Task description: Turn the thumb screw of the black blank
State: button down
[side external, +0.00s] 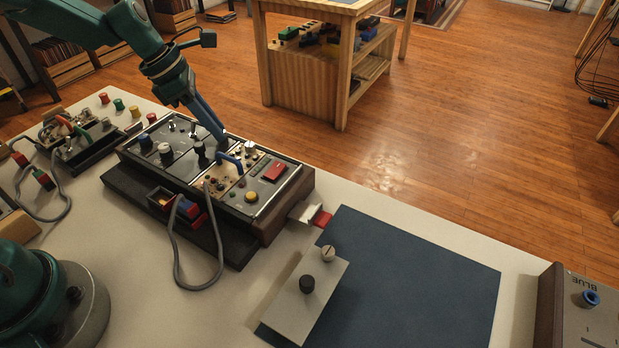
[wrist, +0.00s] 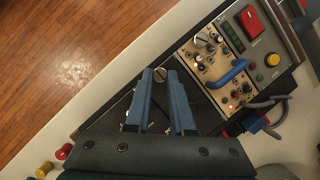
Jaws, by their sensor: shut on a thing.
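The black blank (side external: 180,139) is a dark panel set in the wooden-sided console. In the wrist view it shows as dark surface (wrist: 205,101) beside the beige module. My gripper (side external: 222,137) reaches down to the far edge of the panels. The screw is hidden behind the fingers in the side view. I cannot tell how far it is turned.
Right of the fingers is a beige module with a blue handle (side external: 235,160), then a red switch (side external: 275,171). A grey cable (side external: 176,255) loops in front. Another box (side external: 585,305) stands far right.

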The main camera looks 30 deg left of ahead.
jog(key=shift+m, duration=0.3)
jog(key=m, duration=0.2)
jog(key=m+g+h, duration=0.1)
jog(key=m, duration=0.1)
jog(key=shift+w+a+g, duration=0.15)
jog(key=shift+w+g, duration=0.05)
jog(key=shift+g, duration=0.1)
jog(key=m, duration=0.2)
jog(key=m+g, duration=0.1)
jog(key=m, duration=0.1)
jog(key=m+g, duration=0.1)
jog(key=m, duration=0.1)
jog(key=shift+w, duration=0.25)
jog(key=shift+m, duration=0.3)
jog(key=c, duration=0.8)
grip_release()
jog(key=shift+o, duration=0.2)
jog(key=shift+n, duration=0.4)
